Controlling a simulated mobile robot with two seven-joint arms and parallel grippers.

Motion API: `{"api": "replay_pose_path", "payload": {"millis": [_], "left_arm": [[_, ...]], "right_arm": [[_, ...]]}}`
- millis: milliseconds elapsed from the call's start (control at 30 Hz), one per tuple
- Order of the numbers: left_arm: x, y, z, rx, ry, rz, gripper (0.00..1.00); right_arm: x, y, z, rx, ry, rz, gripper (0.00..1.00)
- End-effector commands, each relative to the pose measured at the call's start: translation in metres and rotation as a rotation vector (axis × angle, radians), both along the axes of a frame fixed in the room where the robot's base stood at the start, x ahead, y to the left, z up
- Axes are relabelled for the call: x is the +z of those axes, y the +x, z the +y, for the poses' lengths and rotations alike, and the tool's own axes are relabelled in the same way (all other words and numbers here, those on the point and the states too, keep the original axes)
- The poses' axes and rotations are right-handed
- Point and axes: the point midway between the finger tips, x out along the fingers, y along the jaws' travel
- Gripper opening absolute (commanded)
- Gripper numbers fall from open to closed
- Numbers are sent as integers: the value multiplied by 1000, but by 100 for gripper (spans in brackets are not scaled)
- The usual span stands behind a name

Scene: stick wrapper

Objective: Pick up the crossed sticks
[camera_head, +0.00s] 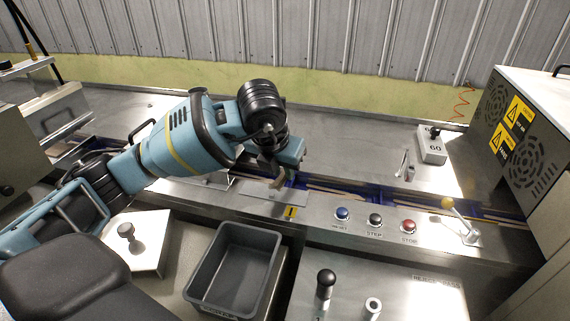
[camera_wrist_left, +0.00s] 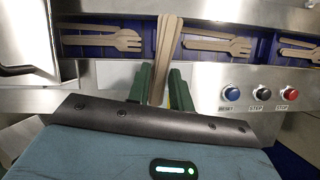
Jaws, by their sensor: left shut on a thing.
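My left gripper (camera_head: 276,172) is over the blue-lined conveyor channel in the head view. In the left wrist view, the green fingers of my left gripper (camera_wrist_left: 160,88) are shut on the pale wooden sticks (camera_wrist_left: 166,50), which point up the picture across the channel. Other wooden utensils with forked ends lie in the blue compartments, to the left (camera_wrist_left: 112,38) and right (camera_wrist_left: 216,43) of the held sticks. My right gripper is not in view.
A grey bin (camera_head: 236,262) stands in front of the channel. Blue, black and red buttons (camera_head: 375,220) sit on the front panel, with a yellow-knobbed lever (camera_head: 460,220) to their right. A machine box with yellow labels (camera_head: 525,130) bounds the right side. The steel top behind the channel is mostly clear.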

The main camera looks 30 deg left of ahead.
Motion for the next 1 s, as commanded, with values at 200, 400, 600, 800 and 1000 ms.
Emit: {"api": "replay_pose_path", "payload": {"millis": [200, 400, 600, 800, 1000], "left_arm": [[5, -50, -18, -4, 0, -2, 0], [8, -87, -31, -2, 0, -2, 0], [11, -109, -39, -1, 0, -2, 0], [12, -116, -41, 1, 0, -2, 0], [12, -116, -42, 0, -1, -1, 0]], "right_arm": [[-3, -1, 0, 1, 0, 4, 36], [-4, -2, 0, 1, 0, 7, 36], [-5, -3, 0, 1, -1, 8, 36], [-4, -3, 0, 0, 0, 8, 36], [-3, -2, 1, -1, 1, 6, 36]]}}
